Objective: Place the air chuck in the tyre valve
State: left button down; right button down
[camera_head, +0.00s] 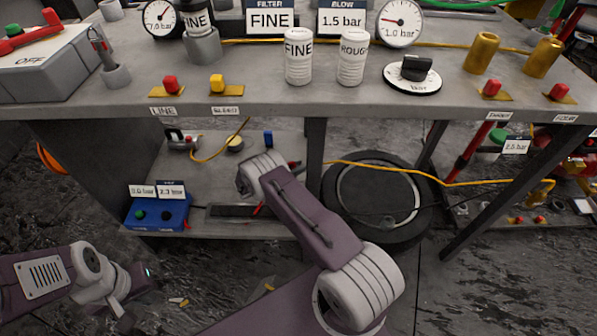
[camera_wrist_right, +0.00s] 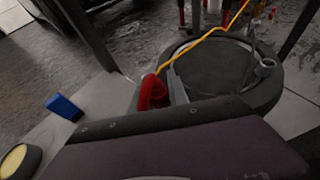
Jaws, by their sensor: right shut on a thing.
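My right gripper (camera_wrist_right: 165,90) is shut on the air chuck (camera_wrist_right: 152,93), a red-handled tool. In the head view a bit of red and dark (camera_head: 294,164) shows beside my right wrist, and the gripper is mostly hidden there. The yellow hose runs right from near it. The tyre (camera_head: 412,231) lies flat on the floor, right of the gripper; it also shows in the right wrist view (camera_wrist_right: 268,97). The chuck appears apart from the tyre. I cannot clearly make out the valve. My left gripper (camera_head: 140,280) is low at the left, its fingers unclear.
A grey workbench (camera_head: 270,88) with gauges, filters and knobs stands above. Its lower shelf (camera_head: 210,172) holds a blue box (camera_head: 158,213) and small tools. Table legs (camera_head: 316,140) stand near the tyre. The yellow hose (camera_head: 380,170) crosses over the tyre.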

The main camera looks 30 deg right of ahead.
jog(key=shift+r+p, duration=0.4)
jog(key=shift+r, duration=1.35)
